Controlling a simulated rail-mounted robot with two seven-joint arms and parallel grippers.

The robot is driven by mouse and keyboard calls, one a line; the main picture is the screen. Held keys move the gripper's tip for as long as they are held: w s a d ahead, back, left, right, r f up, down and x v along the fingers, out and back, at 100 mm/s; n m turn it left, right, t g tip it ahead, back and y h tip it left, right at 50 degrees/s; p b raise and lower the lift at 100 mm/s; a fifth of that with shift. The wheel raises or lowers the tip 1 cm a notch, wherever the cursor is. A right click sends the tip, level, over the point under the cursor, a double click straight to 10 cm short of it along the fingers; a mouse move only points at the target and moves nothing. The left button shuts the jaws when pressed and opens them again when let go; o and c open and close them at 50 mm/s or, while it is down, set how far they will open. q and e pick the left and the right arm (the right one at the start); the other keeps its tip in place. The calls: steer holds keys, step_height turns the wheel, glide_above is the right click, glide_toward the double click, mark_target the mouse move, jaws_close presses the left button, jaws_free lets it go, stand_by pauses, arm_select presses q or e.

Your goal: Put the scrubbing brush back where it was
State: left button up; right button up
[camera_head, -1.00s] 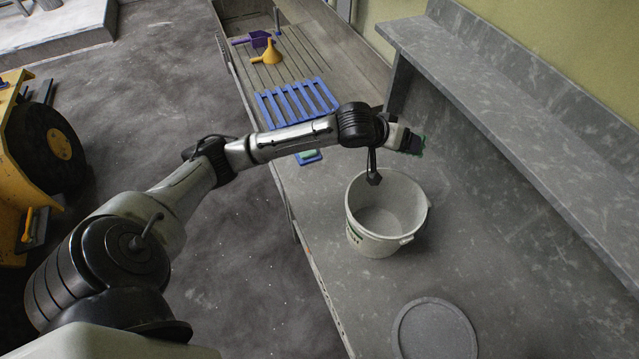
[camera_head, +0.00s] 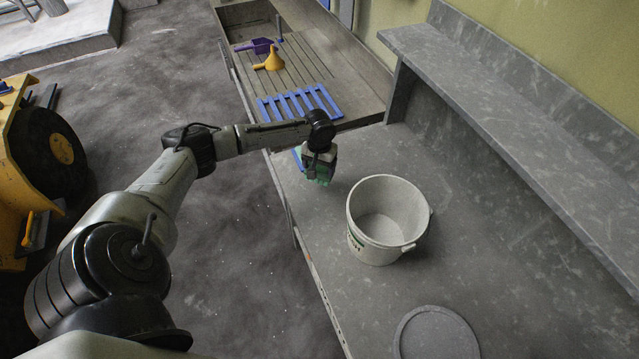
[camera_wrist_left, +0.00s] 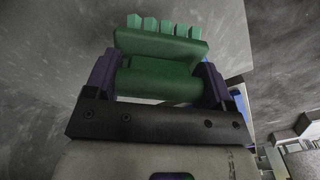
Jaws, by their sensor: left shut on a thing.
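The green scrubbing brush (camera_wrist_left: 160,50) is in the jaws of my left gripper (camera_head: 321,174), which is shut on it. In the left wrist view the brush lies across between the two purple fingers, bristle blocks toward the top. In the head view the gripper points down over the counter, left of the white pail (camera_head: 385,215), and the wrist largely hides the brush. My right gripper is not in view.
A small blue item (camera_head: 297,157) is partly hidden behind my gripper. A blue rack (camera_head: 300,103), yellow funnel (camera_head: 271,62) and purple scoop (camera_head: 257,46) lie on the drainboard. A grey round lid (camera_head: 437,335) lies in front. A shelf (camera_head: 500,95) overhangs on the right.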

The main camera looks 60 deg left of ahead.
mark_target(320, 179)
arm_select(q)
steer(key=shift+f+b, duration=0.3)
steer(key=shift+f, duration=3.35)
steer(key=o, duration=0.8)
step_height(320, 179, up, 12)
steer(key=shift+r+p, duration=0.1)
steer(key=shift+p, duration=0.4)
